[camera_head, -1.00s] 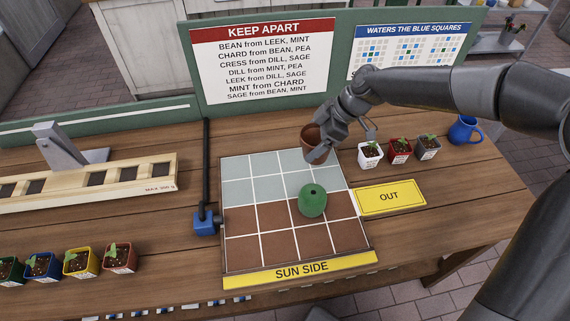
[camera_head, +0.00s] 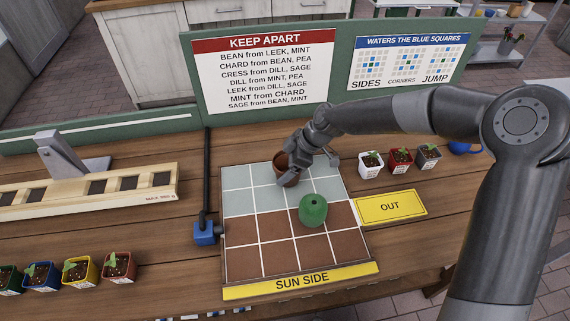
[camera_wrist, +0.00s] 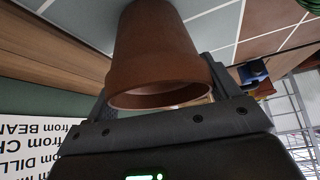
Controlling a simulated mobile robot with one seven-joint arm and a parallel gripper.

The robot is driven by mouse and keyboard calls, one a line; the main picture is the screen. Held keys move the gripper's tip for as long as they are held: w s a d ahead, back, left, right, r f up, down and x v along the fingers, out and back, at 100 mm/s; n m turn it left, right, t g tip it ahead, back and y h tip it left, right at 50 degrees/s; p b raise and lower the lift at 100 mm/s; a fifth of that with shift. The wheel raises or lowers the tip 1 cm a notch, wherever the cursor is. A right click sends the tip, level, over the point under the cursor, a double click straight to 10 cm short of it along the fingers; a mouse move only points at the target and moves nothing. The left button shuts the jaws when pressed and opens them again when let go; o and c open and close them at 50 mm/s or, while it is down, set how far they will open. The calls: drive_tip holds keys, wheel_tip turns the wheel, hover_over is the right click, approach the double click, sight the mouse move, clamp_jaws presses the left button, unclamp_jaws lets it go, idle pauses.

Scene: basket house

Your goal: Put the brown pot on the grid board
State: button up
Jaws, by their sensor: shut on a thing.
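The brown pot (camera_head: 287,172) is held by my gripper (camera_head: 295,166) over the back part of the grid board. In the wrist view the pot (camera_wrist: 155,55) fills the middle, its rim towards the camera, with my gripper's fingers (camera_wrist: 160,85) on its sides. I cannot tell whether its base touches the board. The grid board (camera_head: 246,259) has pale grey-blue squares in its back rows and brown squares in its front rows. A green round object (camera_head: 312,211) with a hole in its top sits on the board, in front and to the right of the pot.
A yellow OUT card (camera_head: 390,207) lies right of the board. Small potted seedlings stand behind it, including a white one (camera_head: 371,165). A KEEP APART sign (camera_head: 264,72) stands behind.

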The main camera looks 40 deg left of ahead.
drive_tip(key=o, duration=0.9)
drive_tip(key=shift+f, duration=0.1)
drive_tip(key=shift+o, duration=0.2)
drive_tip(key=v, duration=1.2)
